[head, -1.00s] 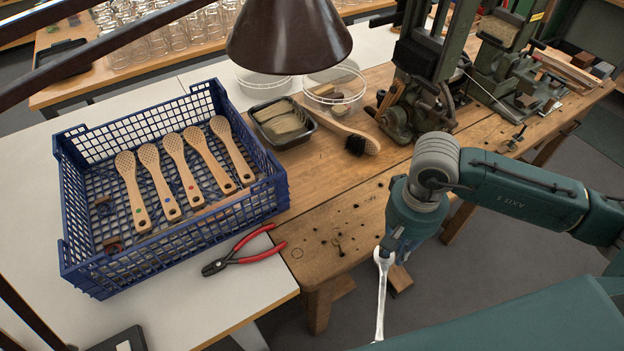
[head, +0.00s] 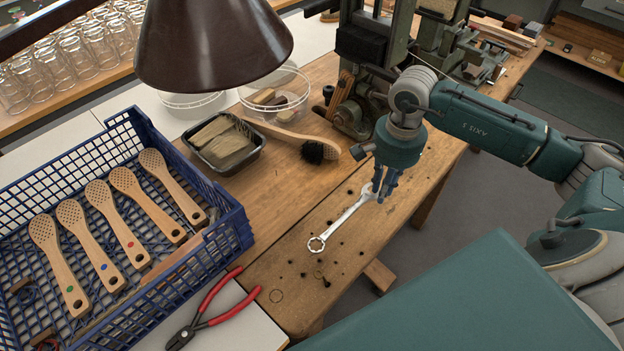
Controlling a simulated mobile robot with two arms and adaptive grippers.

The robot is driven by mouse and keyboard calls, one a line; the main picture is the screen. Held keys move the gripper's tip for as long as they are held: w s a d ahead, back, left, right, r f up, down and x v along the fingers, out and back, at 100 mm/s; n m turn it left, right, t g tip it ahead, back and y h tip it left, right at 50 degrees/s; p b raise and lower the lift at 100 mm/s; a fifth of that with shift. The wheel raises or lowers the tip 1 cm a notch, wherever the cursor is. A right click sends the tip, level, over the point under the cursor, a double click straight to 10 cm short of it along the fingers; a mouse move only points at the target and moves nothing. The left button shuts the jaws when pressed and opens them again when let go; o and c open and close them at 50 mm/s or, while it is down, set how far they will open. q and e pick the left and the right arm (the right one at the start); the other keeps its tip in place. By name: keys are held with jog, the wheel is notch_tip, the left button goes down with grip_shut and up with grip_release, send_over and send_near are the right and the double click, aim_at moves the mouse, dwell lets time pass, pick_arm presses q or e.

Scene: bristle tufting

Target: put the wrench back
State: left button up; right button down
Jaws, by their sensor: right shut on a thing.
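The wrench (head: 344,222) is a bright steel spanner with a ring end at its lower left. My right gripper (head: 379,194) is shut on its upper end, with the fingers pointing down. The wrench slants over the wooden bench (head: 290,185), near its right edge. I cannot tell whether its ring end touches the wood. Small dark holes dot the bench top around it. The end of the wrench between my fingers is partly hidden. My left gripper is not in view.
A blue crate (head: 232,228) with several wooden brush handles stands at left. Red-handled pliers (head: 212,305) lie in front of it. A black tray (head: 184,142), a wooden brush (head: 290,138) and a glass bowl (head: 275,98) sit behind. A dark lamp shade (head: 212,45) hangs above. A green machine (head: 362,65) stands at the back.

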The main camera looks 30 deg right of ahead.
jog(key=p, duration=0.3)
send_over(324, 185)
jog(key=s+d, duration=0.1)
jog(key=s, duration=0.1)
jog(key=shift+w+d+r, duration=0.1)
jog(key=shift+w+r, duration=0.05)
jog(key=shift+w+a, duration=0.35)
jog(key=shift+w, duration=0.15)
jog(key=f, duration=0.1)
jog(key=f+p, duration=0.1)
jog(key=f, duration=0.1)
jog(key=shift+w+a+f+p, duration=0.25)
jog(key=shift+w+p, duration=0.1)
jog(key=shift+p, duration=0.05)
jog(key=shift+f, duration=0.1)
jog(key=shift+f, duration=0.1)
jog(key=c, duration=1.7)
grip_release()
jog(key=shift+o, duration=0.2)
